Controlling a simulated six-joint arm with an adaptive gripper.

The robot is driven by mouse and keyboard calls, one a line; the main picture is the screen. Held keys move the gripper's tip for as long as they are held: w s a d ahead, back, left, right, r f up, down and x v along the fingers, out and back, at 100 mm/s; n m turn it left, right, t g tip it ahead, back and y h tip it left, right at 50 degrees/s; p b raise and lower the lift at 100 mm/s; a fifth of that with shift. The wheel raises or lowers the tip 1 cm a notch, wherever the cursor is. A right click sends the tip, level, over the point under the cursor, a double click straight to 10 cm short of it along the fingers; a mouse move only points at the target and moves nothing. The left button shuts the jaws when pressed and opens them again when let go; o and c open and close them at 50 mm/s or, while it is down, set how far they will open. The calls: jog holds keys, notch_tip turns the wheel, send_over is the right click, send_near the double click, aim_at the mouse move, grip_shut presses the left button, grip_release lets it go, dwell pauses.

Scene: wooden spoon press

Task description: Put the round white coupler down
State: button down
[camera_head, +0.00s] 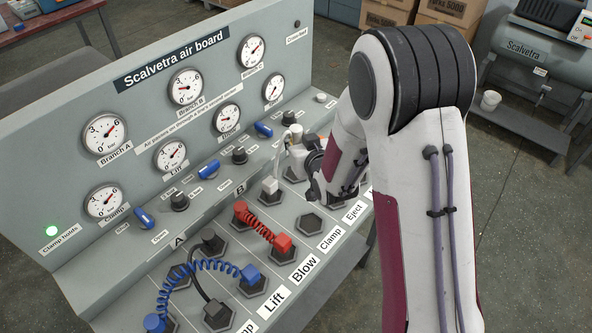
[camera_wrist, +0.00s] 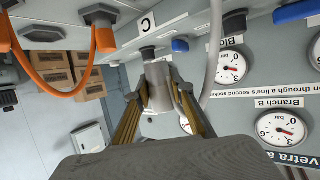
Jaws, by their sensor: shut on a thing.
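The round white coupler (camera_wrist: 158,85) is a pale cylinder between the two fingers of my gripper (camera_wrist: 160,100) in the wrist view. The fingers are shut on it. A pale hose (camera_wrist: 216,45) runs close beside it. In the head view my gripper (camera_head: 301,157) is over the far right part of the socket panel, and my arm hides much of it. A white cylinder (camera_head: 296,133) shows there, probably the coupler. Whether the coupler touches a socket cannot be told.
A red coiled hose (camera_head: 262,226), a blue coiled hose (camera_head: 205,265) and a black hose (camera_head: 200,283) are on the panel. One hexagonal socket (camera_head: 310,223) is empty.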

jog(key=shift+f, duration=2.8)
jog(key=shift+f, duration=0.1)
jog(key=shift+f, duration=2)
jog(key=shift+f, duration=0.6)
jog(key=c, duration=1.8)
grip_release()
jog(key=shift+o, duration=0.2)
jog(key=shift+r, duration=0.15)
